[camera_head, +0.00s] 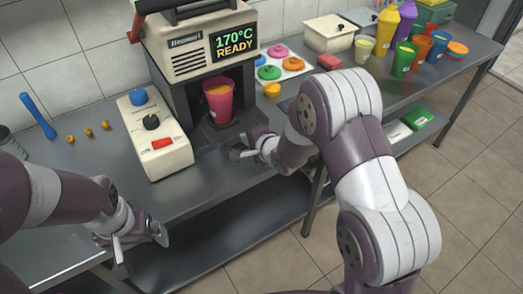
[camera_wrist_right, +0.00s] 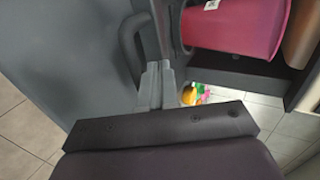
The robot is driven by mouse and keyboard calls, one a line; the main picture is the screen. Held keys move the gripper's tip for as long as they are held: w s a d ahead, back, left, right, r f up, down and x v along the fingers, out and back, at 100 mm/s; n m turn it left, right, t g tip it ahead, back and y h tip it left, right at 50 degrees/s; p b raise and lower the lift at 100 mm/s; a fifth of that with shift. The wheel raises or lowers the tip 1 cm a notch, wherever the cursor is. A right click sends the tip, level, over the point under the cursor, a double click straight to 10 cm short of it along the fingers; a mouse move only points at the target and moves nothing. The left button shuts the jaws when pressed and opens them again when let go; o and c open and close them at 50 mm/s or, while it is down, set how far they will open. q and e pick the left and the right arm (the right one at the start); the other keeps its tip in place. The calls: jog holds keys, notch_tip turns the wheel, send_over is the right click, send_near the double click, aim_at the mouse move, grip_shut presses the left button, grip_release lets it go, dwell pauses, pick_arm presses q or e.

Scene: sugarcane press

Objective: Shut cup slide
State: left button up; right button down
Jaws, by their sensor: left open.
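A pink cup (camera_head: 219,102) stands upright in the dark bay of the press (camera_head: 205,45), with orange-yellow content at its top. It shows as a pink shape at the top right of the right wrist view (camera_wrist_right: 235,25). The cup slide (camera_head: 222,132) is the dark base under the cup, with a dark curved handle (camera_wrist_right: 130,48) at its front. My right gripper (camera_head: 240,153) is at that handle, its fingers (camera_wrist_right: 157,85) close together on it; the exact contact is partly hidden. My left gripper (camera_head: 142,243) is open and empty, at the table's front edge.
A control box (camera_head: 154,135) with knobs and a red switch stands left of the press. A blue tool (camera_head: 39,115) and small orange pieces (camera_head: 88,132) lie further left.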

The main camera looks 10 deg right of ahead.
aim_at(230, 119)
jog(key=w, duration=0.2)
jog(key=w+a, duration=0.1)
jog(key=w, duration=0.1)
jog(key=w+a+p, duration=0.1)
jog(key=w, duration=0.1)
jog(key=shift+w+a, duration=0.25)
jog(key=shift+w, duration=0.1)
jog(key=shift+r, duration=0.1)
jog(key=shift+w+r, duration=0.1)
